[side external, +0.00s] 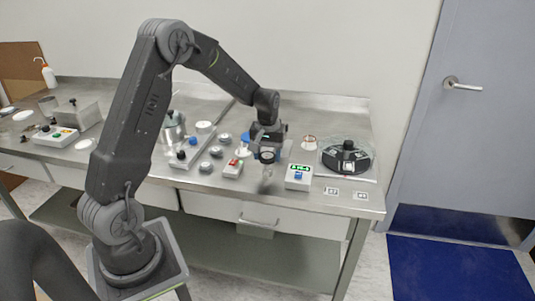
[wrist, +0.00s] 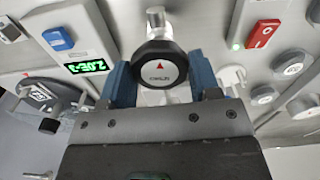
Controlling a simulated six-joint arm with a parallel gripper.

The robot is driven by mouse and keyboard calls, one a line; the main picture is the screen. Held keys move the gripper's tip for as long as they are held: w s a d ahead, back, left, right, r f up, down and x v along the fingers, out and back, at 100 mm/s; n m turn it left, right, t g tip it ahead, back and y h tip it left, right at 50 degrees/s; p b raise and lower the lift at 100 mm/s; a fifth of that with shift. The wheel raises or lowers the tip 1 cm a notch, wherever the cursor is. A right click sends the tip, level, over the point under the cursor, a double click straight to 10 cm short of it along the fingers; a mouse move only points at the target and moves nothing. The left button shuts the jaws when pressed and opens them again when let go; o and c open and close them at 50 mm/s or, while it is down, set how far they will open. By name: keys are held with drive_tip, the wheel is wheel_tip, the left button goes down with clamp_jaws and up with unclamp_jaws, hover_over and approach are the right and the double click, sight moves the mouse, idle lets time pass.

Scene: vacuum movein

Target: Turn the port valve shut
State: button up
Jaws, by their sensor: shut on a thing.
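The port valve is a round black knob with a white cap and a red arrow (wrist: 160,72). Metal pipe stubs show beside it. In the wrist view my gripper (wrist: 162,80) has one blue finger on each side of the knob and is shut on it. The red arrow points up in that view. In the side view my gripper (side external: 267,150) is low over the bench near its front edge, with the valve just beneath it. The fingers partly hide the knob's sides.
A display box with a blue switch (side external: 298,178) stands close on the right, and a red switch box (side external: 233,169) on the left. A black-lidded round chamber (side external: 346,160) sits farther right. Several grey knobs and fittings crowd the left. Two marked cards lie at the front right.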

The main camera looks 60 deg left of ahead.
drive_tip(key=m, duration=0.4)
drive_tip(key=shift+m, duration=0.3)
drive_tip(key=m, duration=0.3)
drive_tip(key=shift+m, duration=0.4)
drive_tip(key=m, duration=0.4)
drive_tip(key=shift+m, duration=2.1)
drive_tip(key=o, duration=0.9)
drive_tip(key=shift+r, duration=0.1)
